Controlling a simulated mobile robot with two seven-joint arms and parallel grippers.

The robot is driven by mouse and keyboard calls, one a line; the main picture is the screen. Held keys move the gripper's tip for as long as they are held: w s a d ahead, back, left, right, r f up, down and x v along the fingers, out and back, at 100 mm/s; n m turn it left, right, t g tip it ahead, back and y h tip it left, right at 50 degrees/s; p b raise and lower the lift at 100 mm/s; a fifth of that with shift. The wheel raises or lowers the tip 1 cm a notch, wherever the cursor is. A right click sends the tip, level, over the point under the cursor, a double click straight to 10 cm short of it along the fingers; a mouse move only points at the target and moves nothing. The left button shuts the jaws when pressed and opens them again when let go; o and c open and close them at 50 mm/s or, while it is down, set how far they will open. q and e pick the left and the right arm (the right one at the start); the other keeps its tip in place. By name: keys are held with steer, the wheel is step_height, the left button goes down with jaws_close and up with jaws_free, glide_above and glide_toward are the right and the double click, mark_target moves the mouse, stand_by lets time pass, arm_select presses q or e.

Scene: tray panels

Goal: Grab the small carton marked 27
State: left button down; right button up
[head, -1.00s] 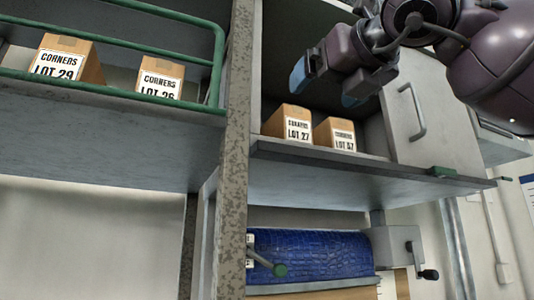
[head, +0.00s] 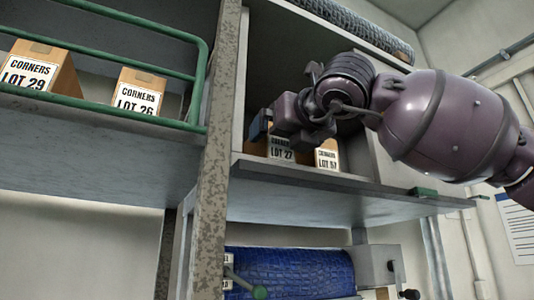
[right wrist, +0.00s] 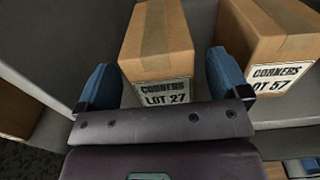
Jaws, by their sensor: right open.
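The small carton marked LOT 27 (head: 281,152) stands on the right-hand shelf, its label partly covered by my right gripper in the head view. In the right wrist view the brown carton (right wrist: 158,38) shows with tape along its top. My right gripper (head: 285,122) is open at the carton. In the wrist view its blue fingers (right wrist: 160,68) are on either side of the carton's near end, with a visible gap at the left. My left gripper is out of view.
A carton marked LOT 57 (head: 326,158) stands close to the right of it. Cartons LOT 29 (head: 38,75) and LOT 26 (head: 138,95) sit behind a green rail (head: 150,55) on the left shelf. A mottled post (head: 208,170) separates the shelves. A blue roll (head: 290,270) is below.

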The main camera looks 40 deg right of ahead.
steer(key=shift+x, duration=1.3)
steer(key=c, duration=1.1)
steer(key=shift+c, duration=0.2)
